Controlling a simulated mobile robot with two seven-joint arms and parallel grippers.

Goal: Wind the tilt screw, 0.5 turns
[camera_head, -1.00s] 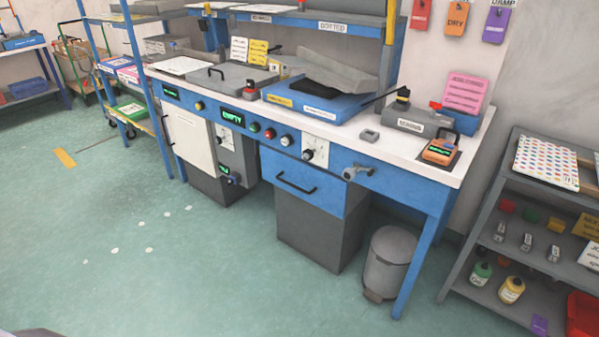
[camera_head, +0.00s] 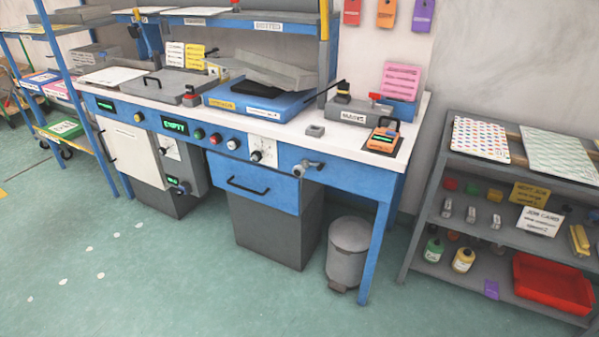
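A grey crank-like fitting (camera_head: 308,167) sticks out of the blue front rail of the workbench (camera_head: 345,172), right of the drawer. It is the only part here that looks like a screw handle; I see no label naming it the tilt screw. A white dial plate with a black knob (camera_head: 257,155) is on the rail to its left. A blue tray-like unit (camera_head: 222,98) with a grey tilted plate (camera_head: 275,72) stands on the bench top above. Neither of my grippers is in view, and nothing touches the crank.
A grey bin (camera_head: 349,250) stands on the floor beside the bench's right leg. A grey shelf rack (camera_head: 420,235) with bottles and a red tray (camera_head: 553,283) stands at right. A blue drawer (camera_head: 263,186) is shut. The green floor (camera_head: 150,290) in front is clear.

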